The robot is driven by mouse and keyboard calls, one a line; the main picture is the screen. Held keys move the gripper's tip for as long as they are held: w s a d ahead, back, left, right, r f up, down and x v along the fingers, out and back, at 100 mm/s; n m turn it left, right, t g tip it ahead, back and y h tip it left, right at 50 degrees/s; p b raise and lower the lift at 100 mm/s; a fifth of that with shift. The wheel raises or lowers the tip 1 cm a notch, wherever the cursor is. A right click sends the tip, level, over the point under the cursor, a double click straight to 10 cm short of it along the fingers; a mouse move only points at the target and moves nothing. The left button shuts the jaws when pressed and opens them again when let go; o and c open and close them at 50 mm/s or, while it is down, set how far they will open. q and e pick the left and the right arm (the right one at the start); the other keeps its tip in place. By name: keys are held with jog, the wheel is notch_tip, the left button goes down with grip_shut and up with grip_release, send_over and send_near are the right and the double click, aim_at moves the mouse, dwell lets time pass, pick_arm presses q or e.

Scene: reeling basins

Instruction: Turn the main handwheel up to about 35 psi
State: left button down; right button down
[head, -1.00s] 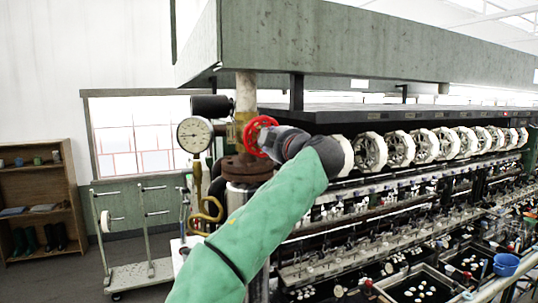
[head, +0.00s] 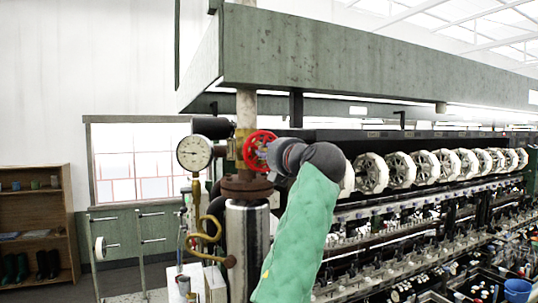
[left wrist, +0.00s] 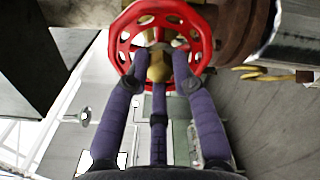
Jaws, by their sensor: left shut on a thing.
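The red handwheel (head: 260,150) sits on a brass valve on the vertical pipe in the head view. In the left wrist view the red wheel (left wrist: 203,42) fills the top middle, with its brass hub behind my fingers. My left gripper (head: 278,155) is at the wheel's right side, shut on it; its purple fingers (left wrist: 160,62) reach the wheel in the wrist view. The round white pressure gauge (head: 194,153) is left of the valve. Its dark needle shows, but the numbers are too small to read. My right gripper is not in view.
A rusty flange (head: 245,188) and a metal cylinder (head: 248,245) are below the valve. A curled brass pipe (head: 208,228) hangs under the gauge. The reeling machine's row of white reels (head: 400,170) extends right. A green-grey hood (head: 380,65) overhangs above.

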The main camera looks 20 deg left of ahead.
pick_arm(q)
jog(key=shift+n+p, duration=0.7)
jog(key=shift+n, duration=1.3)
jog(key=c, duration=1.2)
grip_release()
jog(key=shift+o, duration=0.2)
